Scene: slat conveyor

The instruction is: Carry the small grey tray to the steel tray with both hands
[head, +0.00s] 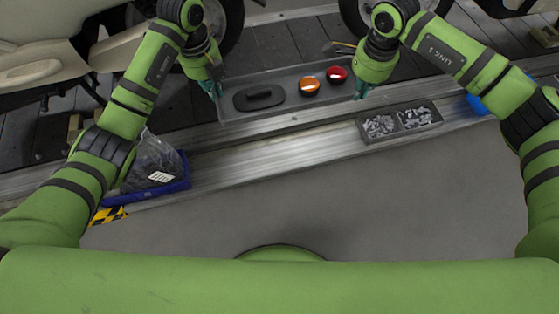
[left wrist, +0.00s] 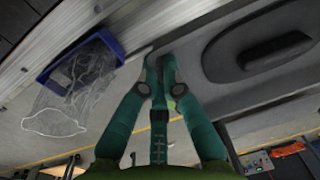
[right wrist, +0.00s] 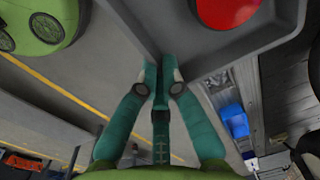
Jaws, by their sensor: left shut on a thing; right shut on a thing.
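The small grey tray (head: 296,101) spans between my grippers, holding a black oblong piece (head: 259,97), an orange round button (head: 310,83) and a red round button (head: 337,74). My left gripper (head: 215,91) is shut on its left end; the fingers (left wrist: 160,62) meet at the tray wall (left wrist: 205,45) in the left wrist view. My right gripper (head: 361,93) is shut on its right end; the fingers (right wrist: 163,68) meet at the tray corner in the right wrist view. I cannot make out a separate steel tray. The head view does not settle whether the tray is lifted.
A metal ledge (head: 270,150) runs below the tray. A blue object (head: 477,105) is at right. Wheels stand behind. Grey floor (head: 340,200) is clear in front.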

